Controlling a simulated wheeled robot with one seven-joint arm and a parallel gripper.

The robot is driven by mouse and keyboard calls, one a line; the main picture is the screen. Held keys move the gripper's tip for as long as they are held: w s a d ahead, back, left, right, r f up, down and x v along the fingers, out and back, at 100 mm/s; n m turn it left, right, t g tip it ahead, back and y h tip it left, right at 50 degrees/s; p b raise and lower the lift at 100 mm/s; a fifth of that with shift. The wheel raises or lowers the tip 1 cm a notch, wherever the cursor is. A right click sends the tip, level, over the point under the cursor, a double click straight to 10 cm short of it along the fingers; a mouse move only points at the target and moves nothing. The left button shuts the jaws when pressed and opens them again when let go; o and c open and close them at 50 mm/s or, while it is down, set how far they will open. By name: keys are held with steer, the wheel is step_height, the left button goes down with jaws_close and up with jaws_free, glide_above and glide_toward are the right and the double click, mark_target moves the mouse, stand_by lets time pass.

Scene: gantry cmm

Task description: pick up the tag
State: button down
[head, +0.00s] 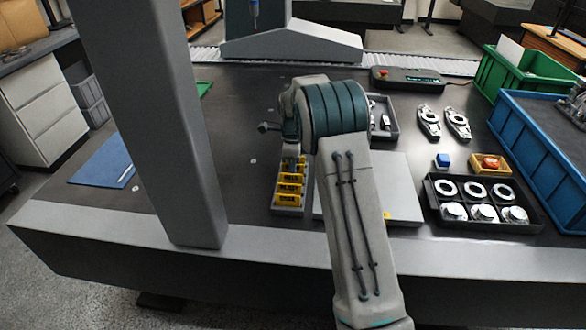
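Several yellow tags (290,188) with dark print sit in a row in a narrow grey holder (289,211) on the dark table. My arm reaches forward over the table from the front. My gripper (291,163) points down at the far end of the holder, over or at the farthest tags. Its fingers are small and partly hidden by my arm's wrist. I cannot tell whether they are open or shut, or whether they touch a tag.
A grey plate (402,178) lies right of the holder, partly behind my arm. Right of it are a black tray (432,212) of metal rings, a small orange tray (504,171) and a blue crate (546,165). A grey gantry column (152,120) stands left. A blue mat (100,167) lies beyond it.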

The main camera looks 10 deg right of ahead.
steer(key=r, duration=0.4)
steer(key=shift+s+d+r, duration=0.25)
steer(key=shift+d, duration=0.15)
steer(key=s+d+r+p, duration=0.4)
steer(key=s+d+r, duration=0.2)
steer(key=d+r, duration=0.3)
steer(key=shift+r+p, duration=0.35)
steer(key=shift+r, duration=0.6)
steer(key=shift+a+f, duration=0.1)
